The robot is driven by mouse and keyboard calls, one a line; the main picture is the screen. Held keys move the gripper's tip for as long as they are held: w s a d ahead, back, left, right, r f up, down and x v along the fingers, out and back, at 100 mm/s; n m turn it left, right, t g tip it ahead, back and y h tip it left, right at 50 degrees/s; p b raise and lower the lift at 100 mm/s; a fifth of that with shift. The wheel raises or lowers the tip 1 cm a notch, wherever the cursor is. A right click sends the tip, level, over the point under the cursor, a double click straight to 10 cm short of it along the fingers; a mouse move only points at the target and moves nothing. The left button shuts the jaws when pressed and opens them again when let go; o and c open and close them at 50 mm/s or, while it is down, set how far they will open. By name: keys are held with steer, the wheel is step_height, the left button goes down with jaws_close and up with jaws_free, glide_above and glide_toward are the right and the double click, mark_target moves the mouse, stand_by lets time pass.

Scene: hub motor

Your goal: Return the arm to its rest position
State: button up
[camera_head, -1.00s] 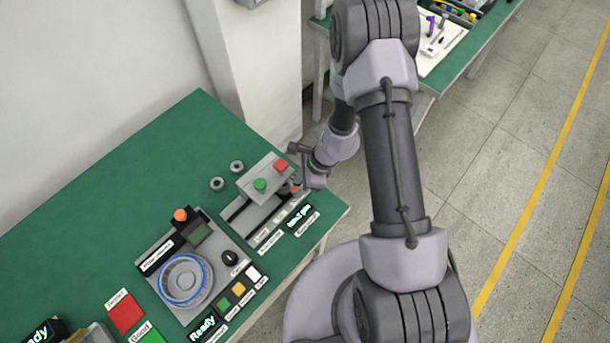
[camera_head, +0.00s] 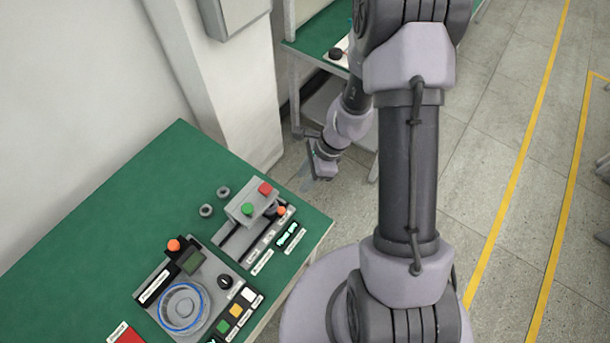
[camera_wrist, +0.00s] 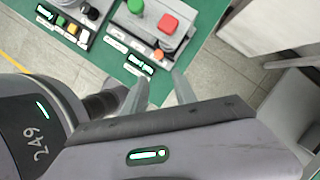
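My arm reaches out over the floor, and my gripper (camera_head: 308,172) hangs just past the right edge of the green bench (camera_head: 90,200), apart from the button station. In the wrist view my gripper (camera_wrist: 158,88) has its two fingers spread with nothing visible between them. The grey station (camera_head: 240,210) with a green and a red button stands on the bench's right end; it also shows at the top of the wrist view (camera_wrist: 172,42).
A round device with a blue ring (camera_head: 183,306) and several coloured buttons sits on the bench. Two small grey rings (camera_head: 206,210) lie behind the station. Another green table (camera_head: 322,30) stands at the back. Open floor (camera_head: 500,110) with yellow lines lies to the right.

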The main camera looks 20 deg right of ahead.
steer(key=s+a+r+n+t+b, duration=0.2)
steer(key=a+r+n+b, duration=0.3)
steer(key=r+n+b, duration=0.55)
steer(key=s+n+t+h+b, duration=0.2)
steer(key=s+n+b, duration=0.3)
steer(key=s+b, duration=0.5)
steer(key=shift+s+r+t, duration=0.25)
steer(key=shift+s+t, duration=0.25)
steer(key=shift+s, duration=0.7)
steer(key=shift+c, duration=0.4)
